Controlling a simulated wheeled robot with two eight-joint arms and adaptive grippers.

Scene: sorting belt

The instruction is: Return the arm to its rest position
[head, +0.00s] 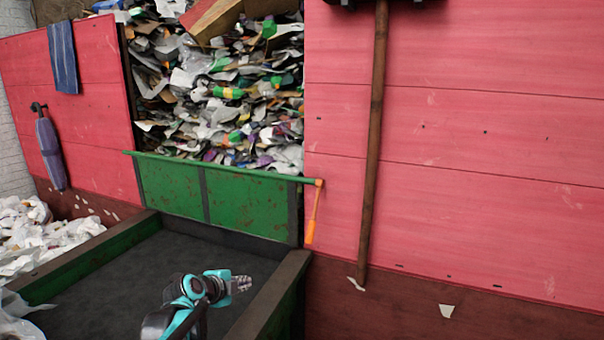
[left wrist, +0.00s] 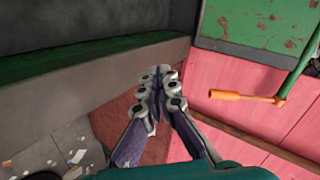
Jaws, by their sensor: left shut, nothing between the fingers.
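My left gripper (head: 241,284) is at the lower middle of the head view, in front of the dark belt and close to its right side wall. Its fingers point to the right. In the left wrist view the same gripper (left wrist: 156,78) has its fingers together, with nothing between them. My right gripper is in neither view.
The dark belt (head: 130,275) has green side walls and looks empty. A green gate (head: 230,200) with an orange handle (head: 312,215) holds back a waste heap (head: 220,90). A wooden pole (head: 375,150) leans on the red wall (head: 470,130). White bags lie at left.

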